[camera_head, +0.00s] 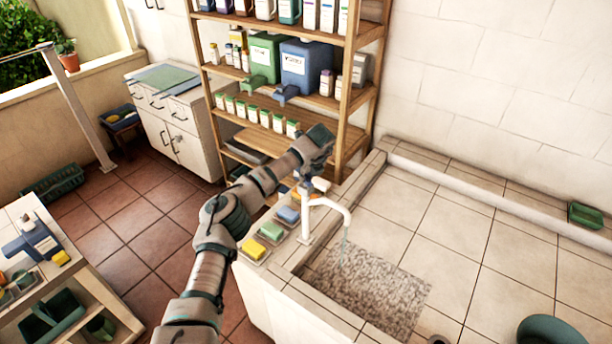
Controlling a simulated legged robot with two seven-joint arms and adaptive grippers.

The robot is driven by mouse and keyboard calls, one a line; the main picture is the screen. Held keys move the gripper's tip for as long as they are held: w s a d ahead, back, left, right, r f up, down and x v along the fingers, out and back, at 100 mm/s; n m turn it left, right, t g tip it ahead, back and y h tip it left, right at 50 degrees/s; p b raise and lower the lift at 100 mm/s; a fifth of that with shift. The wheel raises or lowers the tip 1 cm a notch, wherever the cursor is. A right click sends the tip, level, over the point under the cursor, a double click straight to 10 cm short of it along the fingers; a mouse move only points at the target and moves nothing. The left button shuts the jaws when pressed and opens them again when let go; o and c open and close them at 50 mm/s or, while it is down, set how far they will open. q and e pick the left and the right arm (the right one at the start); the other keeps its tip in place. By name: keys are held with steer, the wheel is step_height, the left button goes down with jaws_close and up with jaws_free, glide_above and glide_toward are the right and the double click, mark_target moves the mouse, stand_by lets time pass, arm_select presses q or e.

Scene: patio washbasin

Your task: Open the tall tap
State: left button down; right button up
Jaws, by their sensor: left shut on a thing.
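The tall tap (330,203) is white with a curved spout and stands at the left corner of the tiled basin (440,228). A faint pale streak, like thin running water, hangs below the spout. My left gripper (314,172) is at the top of the tap, shut on the tap's handle, whose grip is mostly hidden by the dark fingers. My left arm reaches up from the bottom left. My right gripper is not in view.
Coloured sponges or soaps (271,231) lie along the basin's left ledge. A wooden shelf (345,75) with bottles and canisters stands behind the gripper. A green dish (585,215) sits at the far right. The basin's tiled middle is largely clear.

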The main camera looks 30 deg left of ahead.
arm_select(q)
steer(key=n+g, duration=0.1)
steer(key=n, duration=0.2)
steer(key=shift+d+f+p, duration=0.1)
steer(key=shift+f+p, duration=0.05)
steer(key=shift+p, duration=0.25)
steer(key=shift+n+g+p, duration=0.3)
steer(key=shift+n+g, duration=0.2)
steer(key=shift+n, duration=0.6)
steer(key=c, duration=1.1)
jaws_free()
steer(key=shift+w, duration=0.2)
